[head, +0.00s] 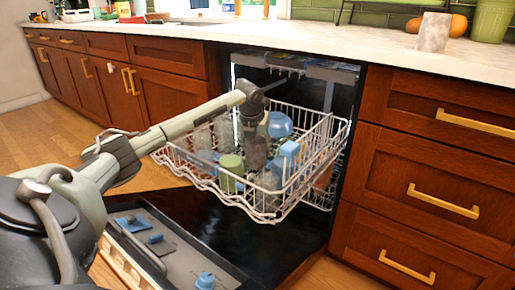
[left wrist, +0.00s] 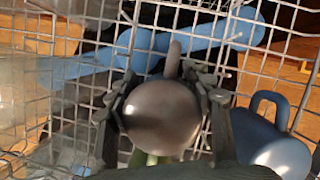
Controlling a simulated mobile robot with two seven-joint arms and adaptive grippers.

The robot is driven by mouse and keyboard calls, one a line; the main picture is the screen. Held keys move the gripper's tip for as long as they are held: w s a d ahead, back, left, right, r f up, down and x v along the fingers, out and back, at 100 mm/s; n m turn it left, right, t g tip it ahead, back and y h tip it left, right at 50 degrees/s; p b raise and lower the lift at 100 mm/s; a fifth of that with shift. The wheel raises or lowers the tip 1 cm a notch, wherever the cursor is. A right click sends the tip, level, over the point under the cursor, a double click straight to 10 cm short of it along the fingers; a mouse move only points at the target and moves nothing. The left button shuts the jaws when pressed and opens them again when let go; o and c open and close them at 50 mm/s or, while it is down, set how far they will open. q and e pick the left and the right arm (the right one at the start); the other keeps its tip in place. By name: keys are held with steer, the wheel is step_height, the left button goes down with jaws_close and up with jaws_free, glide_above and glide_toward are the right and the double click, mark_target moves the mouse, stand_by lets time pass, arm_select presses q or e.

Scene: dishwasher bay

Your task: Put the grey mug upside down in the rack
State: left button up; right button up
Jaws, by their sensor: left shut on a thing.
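The grey mug (left wrist: 160,115) is between the two fingers of my left gripper (left wrist: 162,98) in the left wrist view. Its smooth, rounded closed end faces the camera, so its opening is hidden and points away. Its handle sticks out toward the top of that view. In the head view my left gripper (head: 254,118) reaches down into the white wire rack (head: 205,185), with the grey mug (head: 256,152) below it. The rack wires also show in the left wrist view (left wrist: 100,22). Whether the mug touches the rack cannot be told. My right gripper is out of view.
The rack holds a green cup (head: 231,172), a blue bowl (head: 281,123), a blue cup (head: 290,150) and clear glasses. A blue mug (left wrist: 282,155) is close to the gripper's right. The open dishwasher door (head: 170,240) lies below. Drawers (head: 425,150) flank the right.

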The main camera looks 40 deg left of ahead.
arm_select(q)
steer(key=shift+f, duration=0.5)
stand_by(0.4)
steer(key=o, duration=1.2)
steer(key=v, duration=1.2)
